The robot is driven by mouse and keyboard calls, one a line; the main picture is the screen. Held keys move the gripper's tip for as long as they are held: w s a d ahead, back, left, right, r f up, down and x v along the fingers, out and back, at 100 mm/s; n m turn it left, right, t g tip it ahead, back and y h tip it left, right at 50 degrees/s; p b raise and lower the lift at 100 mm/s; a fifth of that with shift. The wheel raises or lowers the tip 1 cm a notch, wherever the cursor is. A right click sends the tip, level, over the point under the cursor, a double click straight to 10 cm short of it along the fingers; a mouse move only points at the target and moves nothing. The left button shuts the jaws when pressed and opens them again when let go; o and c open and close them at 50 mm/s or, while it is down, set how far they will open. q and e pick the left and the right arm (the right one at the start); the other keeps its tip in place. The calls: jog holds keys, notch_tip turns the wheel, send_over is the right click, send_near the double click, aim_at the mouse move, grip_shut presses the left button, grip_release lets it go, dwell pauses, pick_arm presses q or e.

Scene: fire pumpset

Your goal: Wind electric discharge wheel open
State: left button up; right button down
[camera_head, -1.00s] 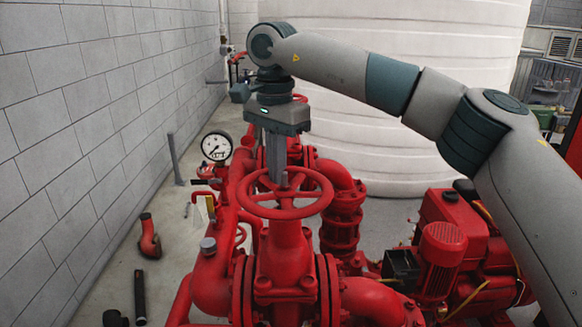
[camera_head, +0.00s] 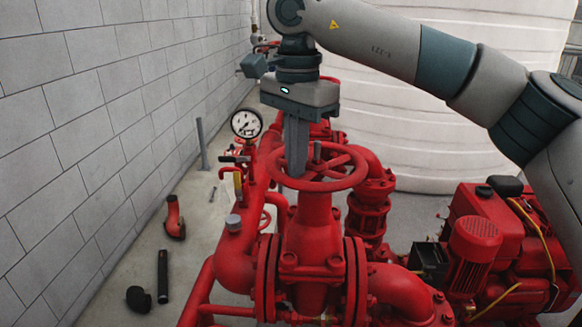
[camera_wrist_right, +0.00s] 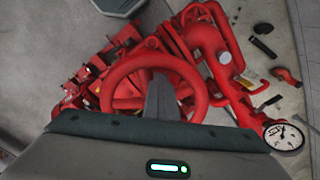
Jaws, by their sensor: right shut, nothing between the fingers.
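The red discharge handwheel (camera_head: 348,180) lies flat on top of a red valve body (camera_head: 312,235) in the middle of the head view. My right gripper (camera_head: 296,172) points down with its fingers shut and nothing between them. Its fingers reach into the wheel's opening, left of the central stem (camera_head: 317,152), close to the rim's left side. Contact with a spoke or rim cannot be told. In the right wrist view, the wheel (camera_wrist_right: 113,80) shows around the dark shut fingers (camera_wrist_right: 160,98), which hide part of it. My left gripper is not in view.
A pressure gauge (camera_head: 246,124) stands left of the wheel. A red motor and engine set (camera_head: 475,250) is at right. A grey block wall (camera_head: 90,120) runs along the left, with loose fittings (camera_head: 163,276) on the floor. A large white tank (camera_head: 440,110) stands behind.

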aim_at(330, 149)
jog(key=shift+s+d+b, duration=0.5)
jog(key=shift+s+d, duration=0.3)
jog(key=shift+d, duration=1.05)
jog(key=shift+w+d+r, duration=0.1)
jog(key=shift+w+d, duration=0.05)
jog(key=shift+d, duration=0.65)
jog(key=shift+w+d+r, duration=0.1)
jog(key=shift+w+d, duration=0.3)
jog(key=shift+d, duration=0.2)
jog(key=w+p, duration=0.6)
jog(key=w, duration=0.1)
jog(key=shift+a+r, duration=0.15)
jog(key=shift+a, duration=0.05)
jog(key=shift+w+a+f, duration=0.1)
jog(key=shift+w+f, duration=0.1)
jog(key=shift+f, duration=0.1)
jog(key=shift+s+d+b, duration=0.25)
jog(key=shift+s+b, duration=0.05)
